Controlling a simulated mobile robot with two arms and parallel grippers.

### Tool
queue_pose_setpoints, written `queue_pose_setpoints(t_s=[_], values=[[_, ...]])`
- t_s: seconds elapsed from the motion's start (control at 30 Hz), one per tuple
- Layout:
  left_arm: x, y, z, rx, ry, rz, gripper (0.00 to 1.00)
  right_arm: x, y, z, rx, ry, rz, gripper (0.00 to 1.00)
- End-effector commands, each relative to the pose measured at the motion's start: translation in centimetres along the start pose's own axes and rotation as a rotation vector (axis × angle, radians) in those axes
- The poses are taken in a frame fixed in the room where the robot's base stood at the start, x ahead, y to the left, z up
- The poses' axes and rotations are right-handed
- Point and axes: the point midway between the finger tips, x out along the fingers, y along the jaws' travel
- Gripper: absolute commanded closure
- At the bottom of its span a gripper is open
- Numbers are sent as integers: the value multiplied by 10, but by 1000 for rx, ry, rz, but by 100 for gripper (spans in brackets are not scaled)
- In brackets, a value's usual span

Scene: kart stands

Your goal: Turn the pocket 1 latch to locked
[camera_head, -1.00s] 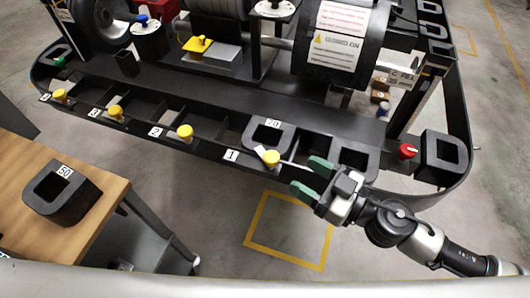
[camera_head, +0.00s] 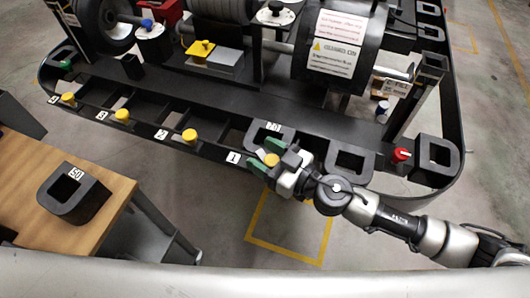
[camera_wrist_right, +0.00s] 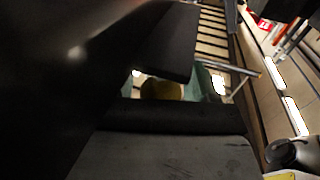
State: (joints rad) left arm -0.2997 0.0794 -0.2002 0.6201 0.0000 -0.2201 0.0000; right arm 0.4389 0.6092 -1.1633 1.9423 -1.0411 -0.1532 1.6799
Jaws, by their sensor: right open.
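The pocket 1 latch, a yellow knob (camera_head: 271,160), sits on the front rail of the black kart beside the label "1" (camera_head: 233,158). My right gripper (camera_head: 267,158) is at this latch, with its green fingertips open on either side of the knob. I cannot tell whether the fingers touch it. In the right wrist view the yellow knob (camera_wrist_right: 162,90) shows partly, between dark gripper parts; the rest of the latch is hidden. A black block labelled 70 (camera_head: 268,134) sits in the pocket behind the latch. My left gripper is not in view.
More yellow knobs (camera_head: 190,135) line the rail to the left. A red knob (camera_head: 401,154) and black block (camera_head: 436,160) are at the right end. A black block labelled 50 (camera_head: 73,196) stands on the wooden table (camera_head: 112,205). Floor in front is clear.

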Motion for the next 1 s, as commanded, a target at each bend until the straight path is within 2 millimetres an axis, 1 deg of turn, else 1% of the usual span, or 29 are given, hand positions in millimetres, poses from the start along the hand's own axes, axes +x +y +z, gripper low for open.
queue_pose_setpoints(t_s=[0.03,0.07,0.3,0.47,0.67,0.87,1.0], values=[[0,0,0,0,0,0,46,0,0,0,0,0,0,46],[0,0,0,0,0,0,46,0,0,0,0,0,0,51],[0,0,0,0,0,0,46,0,0,0,1,0,0,88],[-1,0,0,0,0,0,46,0,0,0,2,0,6,88],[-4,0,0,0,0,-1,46,-1,0,0,6,-1,60,88],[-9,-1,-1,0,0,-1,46,-1,2,0,10,1,188,88],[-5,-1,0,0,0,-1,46,-2,4,2,13,1,312,88]])
